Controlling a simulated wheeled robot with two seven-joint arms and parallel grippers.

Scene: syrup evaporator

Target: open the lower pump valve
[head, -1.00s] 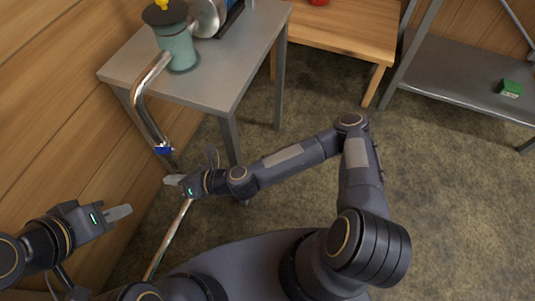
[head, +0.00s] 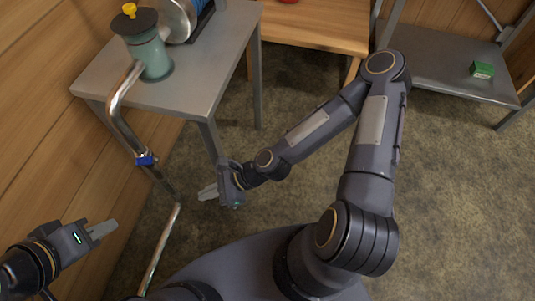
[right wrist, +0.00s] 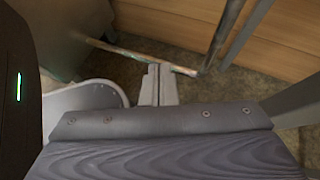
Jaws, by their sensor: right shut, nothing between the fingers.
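A bent metal pipe (head: 113,111) runs down from the green pump body (head: 153,59) on the grey table. A small blue valve part (head: 145,159) sits low on this pipe; its exact handle position is too small to read. My right gripper (head: 203,192) is shut and empty, to the right of and below the blue part, apart from it. Its closed fingers (right wrist: 158,70) also show in the right wrist view, with a metal pipe (right wrist: 135,52) behind them; the blue part is not visible there. My left gripper (head: 110,227) is at lower left, and its finger gap cannot be made out.
The grey table (head: 222,68) has legs close to my right gripper. A wooden table (head: 315,27) and a metal shelf (head: 440,78) with a green block (head: 482,70) stand farther back. A wooden wall (head: 45,150) borders the left. Open floor lies to the right.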

